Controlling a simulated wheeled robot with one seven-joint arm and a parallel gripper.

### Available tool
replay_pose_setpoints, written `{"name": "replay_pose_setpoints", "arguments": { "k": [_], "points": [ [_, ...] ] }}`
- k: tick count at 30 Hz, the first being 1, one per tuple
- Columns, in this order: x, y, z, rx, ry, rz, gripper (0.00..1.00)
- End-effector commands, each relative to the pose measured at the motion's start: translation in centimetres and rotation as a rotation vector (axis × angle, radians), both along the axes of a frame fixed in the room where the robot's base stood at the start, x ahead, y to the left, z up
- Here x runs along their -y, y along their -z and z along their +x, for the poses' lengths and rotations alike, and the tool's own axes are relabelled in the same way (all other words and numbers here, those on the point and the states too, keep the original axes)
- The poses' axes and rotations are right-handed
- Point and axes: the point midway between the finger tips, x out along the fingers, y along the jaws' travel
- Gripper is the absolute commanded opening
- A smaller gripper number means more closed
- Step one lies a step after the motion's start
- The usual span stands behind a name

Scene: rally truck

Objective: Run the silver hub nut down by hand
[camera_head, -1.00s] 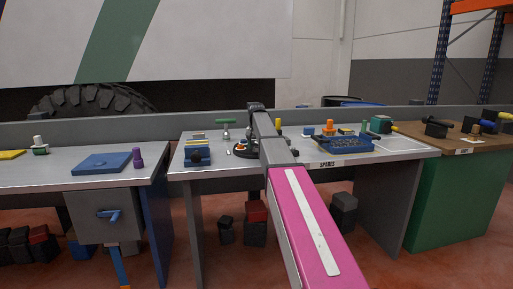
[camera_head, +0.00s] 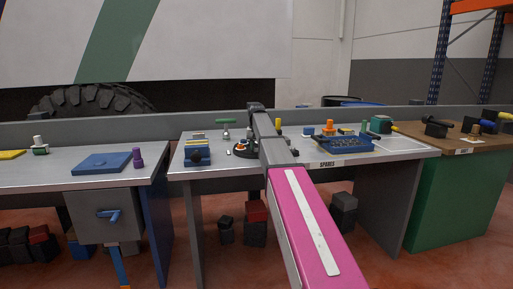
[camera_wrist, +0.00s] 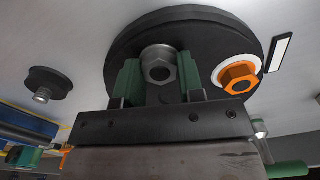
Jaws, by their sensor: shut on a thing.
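The silver hub nut (camera_wrist: 158,66) sits on the round black hub (camera_wrist: 205,30) in the wrist view. My gripper (camera_wrist: 160,82) has its green fingers on either side of the nut and is shut on it. An orange nut (camera_wrist: 240,76) with a white ring around it is on the same hub, to the right of my fingers and apart from them. In the head view the hub (camera_head: 243,152) shows as a dark disc on the middle bench, partly hidden by my arm. The silver nut and my fingertips are hidden there.
In the wrist view a small black flanged piece (camera_wrist: 47,84) stands on the left. The middle bench (camera_head: 215,172) also holds a blue vise-like block (camera_head: 197,155), a green-topped T-shaped piece (camera_head: 226,125) and a blue tray (camera_head: 345,144). A blue plate (camera_head: 102,163) lies on the left bench.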

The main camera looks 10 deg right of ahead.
Motion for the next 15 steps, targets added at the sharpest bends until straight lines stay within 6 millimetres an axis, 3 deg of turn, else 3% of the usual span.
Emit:
{"name": "replay_pose_setpoints", "arguments": {
  "k": [15],
  "points": [
    [-0.01, 0.01, -0.03, 0.0, -0.366, 0.0, 0.12]
  ]
}}
